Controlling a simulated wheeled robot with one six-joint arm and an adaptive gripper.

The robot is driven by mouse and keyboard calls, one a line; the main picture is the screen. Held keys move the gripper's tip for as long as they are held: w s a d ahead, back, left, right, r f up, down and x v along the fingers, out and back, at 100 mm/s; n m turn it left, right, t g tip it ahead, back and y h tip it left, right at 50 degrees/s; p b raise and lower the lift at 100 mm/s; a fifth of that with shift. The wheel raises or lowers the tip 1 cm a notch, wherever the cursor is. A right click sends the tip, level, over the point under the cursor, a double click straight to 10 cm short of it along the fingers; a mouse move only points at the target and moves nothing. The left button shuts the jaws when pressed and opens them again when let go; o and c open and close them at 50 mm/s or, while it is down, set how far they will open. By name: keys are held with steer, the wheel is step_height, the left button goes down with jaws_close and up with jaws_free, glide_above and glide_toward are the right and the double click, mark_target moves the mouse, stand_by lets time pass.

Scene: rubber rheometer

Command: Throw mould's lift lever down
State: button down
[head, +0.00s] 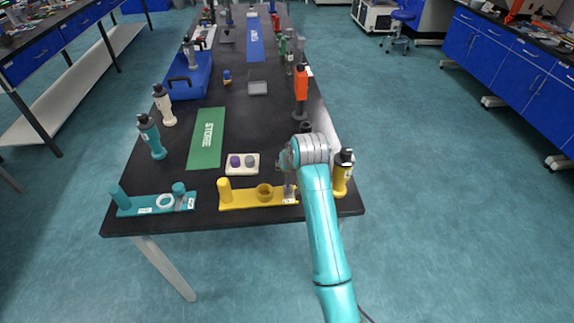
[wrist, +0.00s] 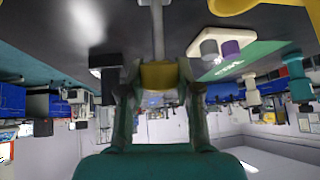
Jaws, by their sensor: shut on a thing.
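The yellow mould base (head: 245,201) lies at the near edge of the table, with an upright yellow post at its left end and a yellow ring-shaped cup (head: 265,192) near its middle. A grey lever rod (head: 289,186) stands at its right end and looks upright. In the wrist view the rod (wrist: 157,30) leads to a yellow grip (wrist: 158,75) between my fingers. My gripper (head: 288,160) is above the base's right end, shut on this lever grip; the fingers (wrist: 158,80) flank it. My arm's wrist partly hides the lever top in the head view.
A yellow bottle-like tool (head: 341,175) stands close to the right of my arm. A white plate (head: 242,171) with purple and grey plugs lies behind the base. A teal base (head: 150,208) is left, a green mat (head: 207,138) behind. An orange tool (head: 301,88) stands farther back.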

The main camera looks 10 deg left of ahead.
steer(key=shift+f, duration=0.45)
steer(key=c, duration=0.8)
jaws_free()
steer(key=shift+o, duration=0.2)
steer(key=shift+r, duration=0.15)
steer(key=shift+r, duration=0.15)
steer(key=shift+s+d+r, duration=0.15)
steer(key=shift+s+r, duration=0.05)
steer(key=shift+r, duration=0.1)
steer(key=v, duration=1.1)
